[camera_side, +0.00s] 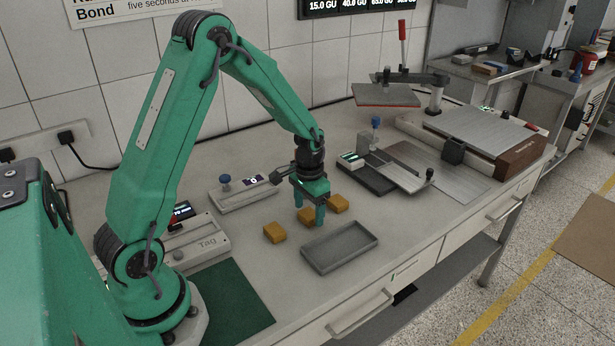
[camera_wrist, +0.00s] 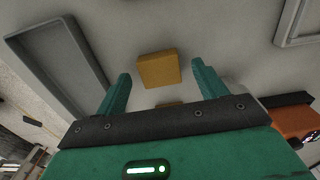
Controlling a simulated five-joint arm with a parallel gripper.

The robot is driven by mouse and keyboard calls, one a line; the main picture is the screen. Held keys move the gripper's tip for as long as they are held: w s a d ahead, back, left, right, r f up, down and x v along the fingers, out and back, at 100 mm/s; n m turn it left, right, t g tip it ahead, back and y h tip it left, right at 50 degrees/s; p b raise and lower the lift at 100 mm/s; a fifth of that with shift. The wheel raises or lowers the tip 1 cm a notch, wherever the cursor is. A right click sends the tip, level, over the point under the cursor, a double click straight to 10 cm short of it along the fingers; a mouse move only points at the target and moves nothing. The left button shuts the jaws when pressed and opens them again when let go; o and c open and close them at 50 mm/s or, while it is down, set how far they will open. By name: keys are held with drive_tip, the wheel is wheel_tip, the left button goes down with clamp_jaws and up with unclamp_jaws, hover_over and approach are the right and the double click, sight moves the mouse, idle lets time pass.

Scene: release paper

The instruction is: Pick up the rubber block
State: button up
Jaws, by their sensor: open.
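Three similar orange-brown blocks lie on the bench in the side view: a left one (camera_side: 274,232), a middle one (camera_side: 306,217) and a right one (camera_side: 338,203). I cannot tell by look which is the rubber block. My gripper (camera_side: 309,213) points down over the middle block, its two fingers apart with nothing held. In the wrist view my gripper (camera_wrist: 161,72) is open, with one block (camera_wrist: 158,69) in the gap between the fingertips. A second block (camera_wrist: 168,104) is mostly hidden behind the dark gripper edge.
A grey shallow tray (camera_side: 317,262) lies empty just in front of the blocks, and its rim also shows in the wrist view (camera_wrist: 87,62). A sliding fixture (camera_side: 398,178) stands to the right.

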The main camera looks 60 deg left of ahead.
drive_tip(key=shift+f, duration=0.55)
drive_tip(key=c, duration=1.1)
